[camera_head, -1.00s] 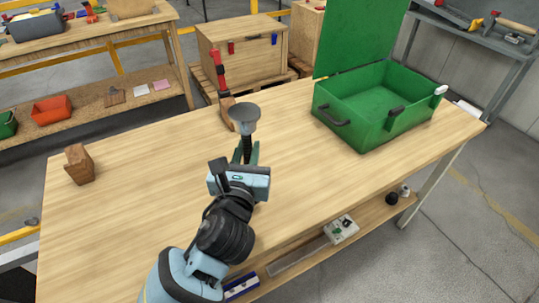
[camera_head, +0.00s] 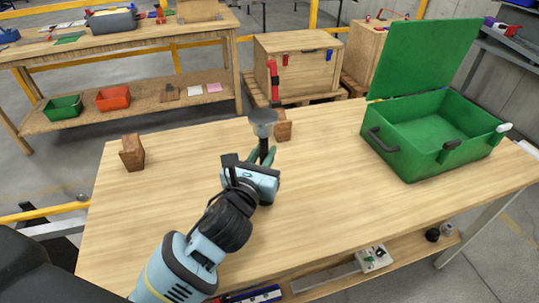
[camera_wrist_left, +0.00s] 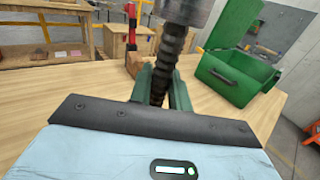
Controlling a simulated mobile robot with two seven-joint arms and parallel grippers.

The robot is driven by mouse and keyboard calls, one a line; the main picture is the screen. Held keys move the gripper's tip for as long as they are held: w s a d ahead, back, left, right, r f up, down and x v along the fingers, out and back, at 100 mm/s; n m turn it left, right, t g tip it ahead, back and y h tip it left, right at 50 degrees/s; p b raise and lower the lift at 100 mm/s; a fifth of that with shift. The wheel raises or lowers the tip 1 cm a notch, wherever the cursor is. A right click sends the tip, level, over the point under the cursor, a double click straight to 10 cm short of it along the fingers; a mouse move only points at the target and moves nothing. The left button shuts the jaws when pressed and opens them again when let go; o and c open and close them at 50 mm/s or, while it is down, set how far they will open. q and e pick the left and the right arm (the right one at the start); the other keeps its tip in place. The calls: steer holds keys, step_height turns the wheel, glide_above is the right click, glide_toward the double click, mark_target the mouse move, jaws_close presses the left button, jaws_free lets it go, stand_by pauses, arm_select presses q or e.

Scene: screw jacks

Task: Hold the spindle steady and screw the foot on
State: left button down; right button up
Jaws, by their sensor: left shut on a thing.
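My left gripper (camera_head: 262,158) is shut on a dark threaded spindle (camera_head: 264,149) and holds it upright above the middle of the bench. A grey, cup-shaped metal piece (camera_head: 263,119), wider at its top, sits at the spindle's upper end. I cannot tell whether it is the foot or how it is joined. In the left wrist view, the spindle (camera_wrist_left: 166,68) stands between the green fingers, and the grey piece (camera_wrist_left: 187,11) is cut off by the top edge. The spindle's lower end is hidden by the gripper. My right gripper is out of view.
The wooden bench (camera_head: 330,185) is mostly clear. A wooden block (camera_head: 132,153) stands at left, another (camera_head: 283,127) just behind the spindle, near a red object (camera_head: 273,80). An open green case (camera_head: 412,158) stands at right. A wooden crate (camera_head: 305,62) is behind the bench.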

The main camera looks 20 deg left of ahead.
arm_select(q)
steer(key=shift+d+f+b, duration=0.1)
steer(key=shift+f+b, duration=0.35)
steer(key=shift+f, duration=1.1)
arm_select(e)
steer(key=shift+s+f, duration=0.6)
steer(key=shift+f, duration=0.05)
arm_select(q)
steer(key=c, duration=1.7)
jaws_free()
steer(key=shift+f, duration=0.3)
steer(key=o, duration=0.4)
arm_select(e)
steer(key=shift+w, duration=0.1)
arm_select(q)
steer(key=s, duration=1.2)
steer(key=shift+a, duration=0.2)
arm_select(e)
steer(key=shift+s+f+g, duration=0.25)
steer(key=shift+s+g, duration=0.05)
arm_select(q)
steer(key=shift+s+r, duration=0.1)
